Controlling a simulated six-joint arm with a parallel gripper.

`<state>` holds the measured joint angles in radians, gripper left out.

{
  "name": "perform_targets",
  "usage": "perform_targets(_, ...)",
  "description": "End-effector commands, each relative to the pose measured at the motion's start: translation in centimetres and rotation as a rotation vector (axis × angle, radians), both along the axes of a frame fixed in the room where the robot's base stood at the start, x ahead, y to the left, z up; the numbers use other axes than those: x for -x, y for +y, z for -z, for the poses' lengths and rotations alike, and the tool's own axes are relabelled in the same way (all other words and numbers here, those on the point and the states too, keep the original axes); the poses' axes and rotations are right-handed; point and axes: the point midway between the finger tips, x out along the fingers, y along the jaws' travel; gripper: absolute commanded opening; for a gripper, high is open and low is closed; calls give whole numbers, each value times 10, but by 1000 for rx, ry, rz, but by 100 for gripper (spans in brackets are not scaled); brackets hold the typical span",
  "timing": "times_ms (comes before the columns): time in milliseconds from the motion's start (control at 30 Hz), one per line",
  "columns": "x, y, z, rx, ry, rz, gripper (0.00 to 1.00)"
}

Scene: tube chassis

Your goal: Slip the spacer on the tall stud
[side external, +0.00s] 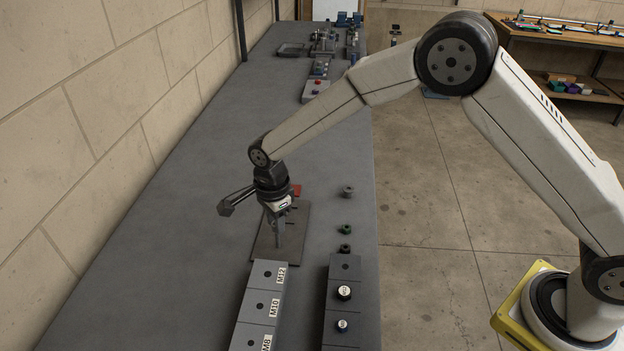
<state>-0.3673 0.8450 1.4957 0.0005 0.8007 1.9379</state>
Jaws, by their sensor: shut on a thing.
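My gripper (279,240) points down over a flat brown-grey plate (264,243) on the bench. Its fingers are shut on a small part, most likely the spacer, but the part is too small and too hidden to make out. The tall stud cannot be told apart here; the fingers and wrist cover much of the plate. I cannot tell whether the held part touches anything below it.
Grey blocks labelled M12, M10 and M8 (264,303) stand just in front. A dark block (345,267) with knobs is to their right. The wall is left.

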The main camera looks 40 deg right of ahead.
Motion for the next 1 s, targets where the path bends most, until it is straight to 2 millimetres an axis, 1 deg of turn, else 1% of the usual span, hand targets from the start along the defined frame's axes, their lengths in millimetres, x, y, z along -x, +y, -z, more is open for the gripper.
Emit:
perform_targets(367, 0, 0, 2, 0, 0, 0, 0)
perform_targets(1000, 0, 0, 15, 0, 0, 0, 0)
